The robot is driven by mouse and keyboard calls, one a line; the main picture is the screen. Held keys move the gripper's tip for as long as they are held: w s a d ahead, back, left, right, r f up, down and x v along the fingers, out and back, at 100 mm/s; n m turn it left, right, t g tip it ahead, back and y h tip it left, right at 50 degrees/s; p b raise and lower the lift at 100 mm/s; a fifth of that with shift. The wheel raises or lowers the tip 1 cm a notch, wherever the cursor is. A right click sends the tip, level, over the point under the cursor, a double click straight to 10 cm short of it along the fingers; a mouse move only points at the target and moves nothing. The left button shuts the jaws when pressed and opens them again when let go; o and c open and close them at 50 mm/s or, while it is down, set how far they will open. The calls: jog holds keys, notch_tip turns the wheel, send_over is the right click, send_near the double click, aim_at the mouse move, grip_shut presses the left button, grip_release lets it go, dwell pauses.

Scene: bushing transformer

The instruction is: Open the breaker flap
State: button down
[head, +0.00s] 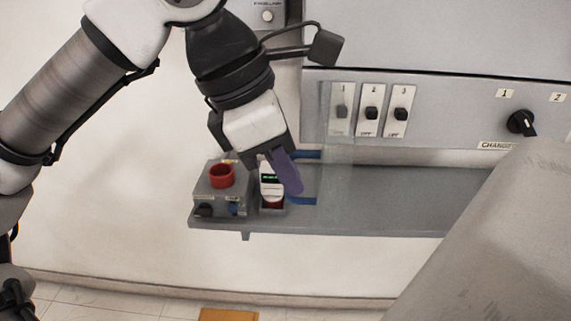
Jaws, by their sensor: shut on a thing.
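My gripper (287,172) hangs in the middle of the head view, pointing down, over the left part of the grey shelf. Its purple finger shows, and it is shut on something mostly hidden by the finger. A white device (268,180) with a green display shows right behind and beside the finger; I cannot tell if it is what is held. The breaker flap (338,152) seems to be the faint see-through panel in front of breaker 1, reaching below the cabinet's bottom edge. I cannot tell its exact angle, and no contact with my gripper is clear.
Breaker switches (371,113) labelled 1, 2 and 3 sit on the grey cabinet (440,90). A black rotary knob (521,122) is at its right. A grey box with a red button (221,175) stands on the shelf (385,200). The shelf's middle is clear.

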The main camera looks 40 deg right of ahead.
jog(key=shift+w+a+r+m, duration=0.15)
jog(key=shift+w+m, duration=0.15)
jog(key=shift+w, duration=0.2)
jog(key=c, duration=1.8)
grip_release()
jog(key=v, duration=1.3)
jog(key=shift+w+r, duration=0.25)
jog(key=shift+w, duration=0.05)
